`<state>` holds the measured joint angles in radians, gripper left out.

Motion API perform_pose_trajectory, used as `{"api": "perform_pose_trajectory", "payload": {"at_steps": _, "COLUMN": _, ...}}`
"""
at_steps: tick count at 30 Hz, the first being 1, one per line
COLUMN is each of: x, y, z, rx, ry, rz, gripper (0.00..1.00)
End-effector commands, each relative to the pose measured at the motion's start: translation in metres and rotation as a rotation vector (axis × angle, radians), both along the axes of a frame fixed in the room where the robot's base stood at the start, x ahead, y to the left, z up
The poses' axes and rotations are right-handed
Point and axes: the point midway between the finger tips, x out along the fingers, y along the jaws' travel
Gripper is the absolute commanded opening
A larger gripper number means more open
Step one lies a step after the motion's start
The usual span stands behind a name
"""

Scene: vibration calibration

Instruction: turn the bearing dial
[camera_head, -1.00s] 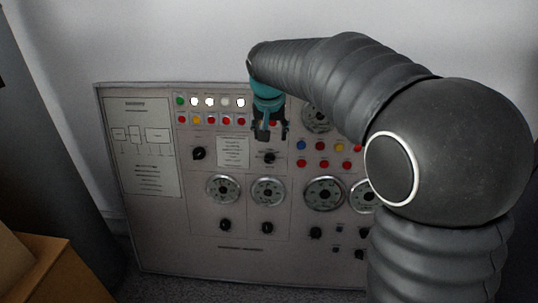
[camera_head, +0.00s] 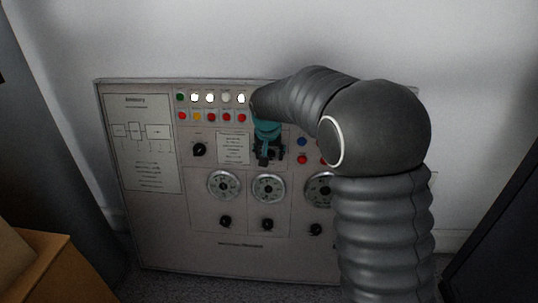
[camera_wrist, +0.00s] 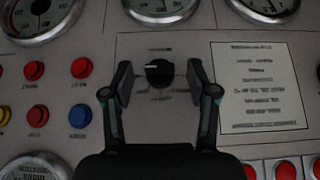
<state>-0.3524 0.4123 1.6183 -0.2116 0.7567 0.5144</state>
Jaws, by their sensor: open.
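A black round dial (camera_wrist: 159,73) with a white pointer mark sits on the panel in the wrist view; its label is too blurred to read. My gripper (camera_wrist: 159,84) is open, with one finger on each side of the dial and a gap on both sides. It holds nothing. In the head view my gripper (camera_head: 268,157) is in front of the panel, above the middle gauge, and hides the dial there.
The grey control panel (camera_head: 150,215) stands against a white wall. Round gauges (camera_head: 268,188), black knobs (camera_head: 199,149), coloured buttons (camera_wrist: 81,68) and a printed label (camera_wrist: 262,85) surround the dial. A brown box (camera_head: 50,270) is at lower left.

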Motion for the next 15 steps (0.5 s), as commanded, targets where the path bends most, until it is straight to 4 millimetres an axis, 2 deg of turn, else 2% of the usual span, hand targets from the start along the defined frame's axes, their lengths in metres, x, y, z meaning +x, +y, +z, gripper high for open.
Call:
{"api": "perform_pose_trajectory", "payload": {"at_steps": 4, "x": 0.0029, "y": -0.0004, "z": -0.0066, "rx": 0.000, "ry": -0.001, "rz": 0.000, "gripper": 0.59}}
{"api": "perform_pose_trajectory", "payload": {"at_steps": 12, "x": 0.0033, "y": -0.0004, "z": -0.0075, "rx": 0.000, "ry": -0.001, "rz": 0.000, "gripper": 0.59}}
{"api": "perform_pose_trajectory", "payload": {"at_steps": 14, "x": 0.0033, "y": -0.0004, "z": -0.0074, "rx": 0.000, "ry": -0.001, "rz": 0.000, "gripper": 0.46}}
{"api": "perform_pose_trajectory", "payload": {"at_steps": 15, "x": 0.0033, "y": -0.0003, "z": -0.0074, "rx": 0.000, "ry": -0.001, "rz": 0.000, "gripper": 0.36}}
